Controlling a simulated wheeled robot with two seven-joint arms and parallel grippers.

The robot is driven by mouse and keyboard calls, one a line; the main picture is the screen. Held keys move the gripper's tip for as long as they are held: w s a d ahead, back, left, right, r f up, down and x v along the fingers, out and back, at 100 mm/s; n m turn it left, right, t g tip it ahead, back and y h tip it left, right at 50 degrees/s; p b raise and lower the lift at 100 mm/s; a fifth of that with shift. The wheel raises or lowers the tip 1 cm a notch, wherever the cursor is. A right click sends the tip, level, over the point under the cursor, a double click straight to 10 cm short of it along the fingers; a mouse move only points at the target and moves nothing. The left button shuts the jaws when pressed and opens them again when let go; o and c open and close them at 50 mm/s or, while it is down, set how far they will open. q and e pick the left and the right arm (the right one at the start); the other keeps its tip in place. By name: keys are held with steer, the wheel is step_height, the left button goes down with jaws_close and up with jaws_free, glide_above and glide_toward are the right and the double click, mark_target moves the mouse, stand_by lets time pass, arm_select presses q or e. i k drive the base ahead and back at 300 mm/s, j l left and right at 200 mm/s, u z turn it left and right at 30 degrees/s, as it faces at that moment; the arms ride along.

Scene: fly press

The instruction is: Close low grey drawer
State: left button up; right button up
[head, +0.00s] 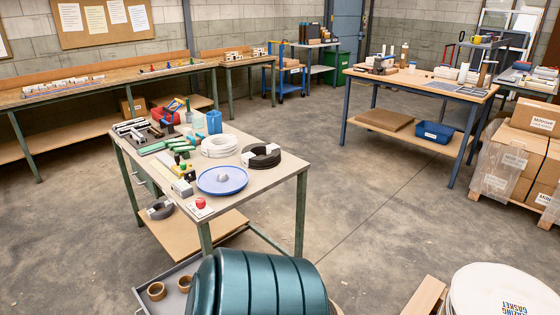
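A low grey drawer (143,297) shows at the bottom of the head view, standing open. Two brown ring-shaped parts, one (157,291) at the left and one (184,283) at the right, lie in it. A dark green ribbed drum (262,284) hides its right part, and the picture's bottom edge cuts off its near part. I cannot see what the drawer slides into. Neither of my grippers is in view.
A workbench (262,187) with tools, cable coils and a blue dish (222,180) stands just beyond the drawer. A white round lid (500,292) and a wooden board (425,297) are at bottom right.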

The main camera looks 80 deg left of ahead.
mark_target(174, 302)
steer(key=u, duration=0.45)
steer(key=k+u, duration=0.1)
steer(key=u, duration=0.8)
steer(key=j+u, duration=0.1)
steer(key=u, duration=0.35)
steer(key=j+u, duration=0.1)
steer(key=u, duration=0.8)
steer(key=j+u, duration=0.15)
steer(key=u, duration=0.3)
steer(key=j+u, duration=0.1)
steer(key=u, duration=0.35)
